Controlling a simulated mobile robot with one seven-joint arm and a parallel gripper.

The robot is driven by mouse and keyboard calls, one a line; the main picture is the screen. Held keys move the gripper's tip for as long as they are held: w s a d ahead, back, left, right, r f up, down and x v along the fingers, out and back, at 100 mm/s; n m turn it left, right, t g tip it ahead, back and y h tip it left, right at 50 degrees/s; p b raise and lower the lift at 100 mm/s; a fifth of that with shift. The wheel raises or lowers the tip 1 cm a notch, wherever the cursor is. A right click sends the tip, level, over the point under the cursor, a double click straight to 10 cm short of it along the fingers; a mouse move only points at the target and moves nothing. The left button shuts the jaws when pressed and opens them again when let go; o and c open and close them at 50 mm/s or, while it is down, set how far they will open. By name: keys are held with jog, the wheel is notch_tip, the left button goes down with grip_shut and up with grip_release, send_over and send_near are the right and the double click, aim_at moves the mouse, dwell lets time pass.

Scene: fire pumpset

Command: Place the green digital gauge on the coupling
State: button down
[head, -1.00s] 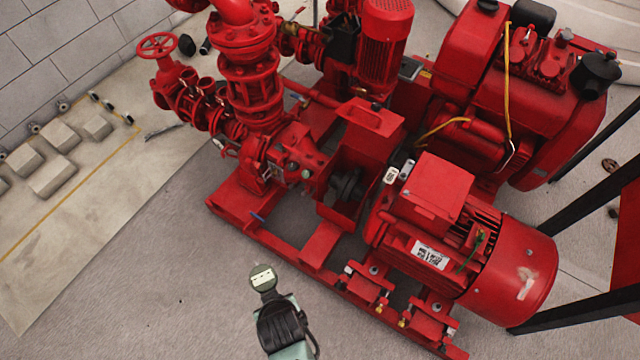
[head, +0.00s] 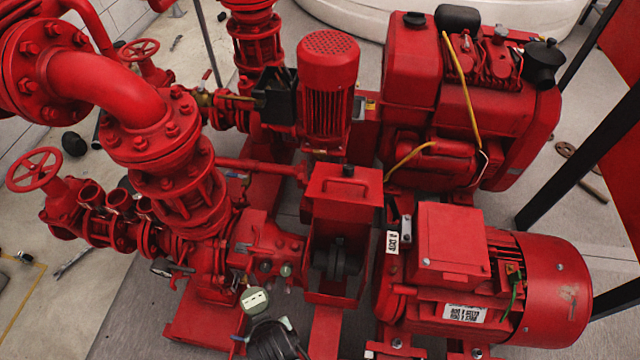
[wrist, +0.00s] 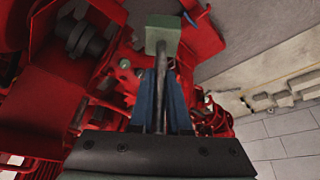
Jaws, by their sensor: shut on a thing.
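The green digital gauge (head: 255,299) shows its small pale face at the bottom of the head view. In the wrist view it is a green block (wrist: 163,34) beyond the fingertips. My gripper (head: 262,319) is shut on the gauge and holds it up in front of the pump. In the wrist view, the blue fingers (wrist: 160,100) close around its thin stem. The coupling (head: 337,261) is a dark part inside the open red guard, right of and beyond the gauge. It also shows at upper left in the wrist view (wrist: 80,40). Gauge and coupling are apart.
The red guard box (head: 345,195) surrounds the coupling. The red motor (head: 450,255) stands right of it, and the pump with its flanged pipes (head: 130,90) stands left. A vertical red motor (head: 328,80) rises behind. Bare floor (head: 120,325) lies at lower left.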

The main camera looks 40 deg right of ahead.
jog(key=d+f+m+g+h+b, duration=0.1)
jog(key=d+f+m+b, duration=0.3)
jog(key=d+f+b, duration=0.95)
jog(key=d+f+m+h+b, duration=0.1)
jog(key=d+f+m+b, duration=0.35)
jog(key=f+b, duration=1)
notch_tip(320, 180, down, 7)
jog(key=s+b, duration=0.1)
jog(key=b, duration=0.9)
jog(key=shift+d+r+n+h, duration=0.15)
jog(key=shift+d+n+h, duration=0.15)
jog(key=shift+d+n, duration=0.1)
jog(key=c, duration=1.3)
grip_release()
jog(key=shift+a+f+g, duration=0.1)
jog(key=shift+f+g, duration=0.15)
jog(key=shift+g, duration=0.05)
jog(key=o, duration=0.4)
